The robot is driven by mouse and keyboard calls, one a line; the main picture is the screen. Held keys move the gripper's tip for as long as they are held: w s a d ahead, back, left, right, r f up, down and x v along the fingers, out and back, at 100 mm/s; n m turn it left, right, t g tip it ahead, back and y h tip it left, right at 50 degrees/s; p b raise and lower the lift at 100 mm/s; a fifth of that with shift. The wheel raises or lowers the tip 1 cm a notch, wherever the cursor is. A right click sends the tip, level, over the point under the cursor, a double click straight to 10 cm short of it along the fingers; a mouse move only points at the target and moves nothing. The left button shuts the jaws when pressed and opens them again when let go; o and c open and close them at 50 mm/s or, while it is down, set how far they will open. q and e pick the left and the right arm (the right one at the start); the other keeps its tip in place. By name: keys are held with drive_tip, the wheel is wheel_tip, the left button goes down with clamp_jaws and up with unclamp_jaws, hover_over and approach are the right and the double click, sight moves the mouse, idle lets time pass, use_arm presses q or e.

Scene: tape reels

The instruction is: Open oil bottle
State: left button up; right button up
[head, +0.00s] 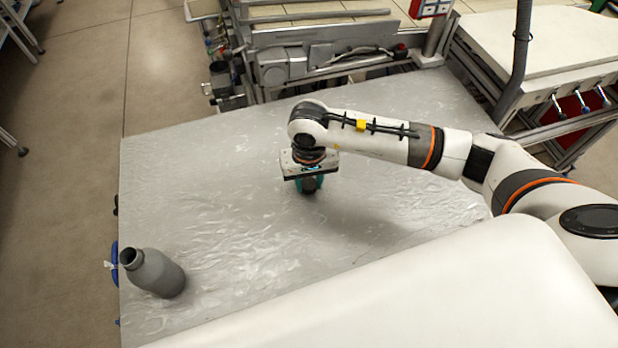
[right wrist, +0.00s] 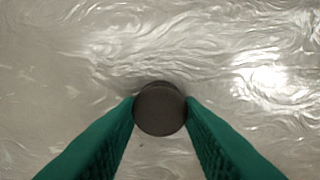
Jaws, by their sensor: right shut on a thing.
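A grey bottle (head: 157,275) stands at the left front corner of the table, its dark round mouth open with no cap on it. My right gripper (head: 310,185) is near the middle of the table, well to the right of the bottle and pointing down. In the right wrist view its two green fingers (right wrist: 160,115) are shut on a dark round cap (right wrist: 160,108). The cap's flat top faces the camera. In the head view the gripper mostly hides the cap, and I cannot tell whether the cap touches the table. My left gripper is in neither view.
The grey, shiny table (head: 230,180) is clear between the bottle and my right gripper. The bottle is close to the table's left edge. Metal machinery (head: 300,55) stands behind the table, and a white-topped bench (head: 540,45) is at the back right.

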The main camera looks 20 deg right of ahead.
drive_tip(key=shift+f, duration=0.15)
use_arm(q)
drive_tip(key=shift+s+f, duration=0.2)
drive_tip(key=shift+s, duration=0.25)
use_arm(e)
drive_tip(key=o, duration=1.1)
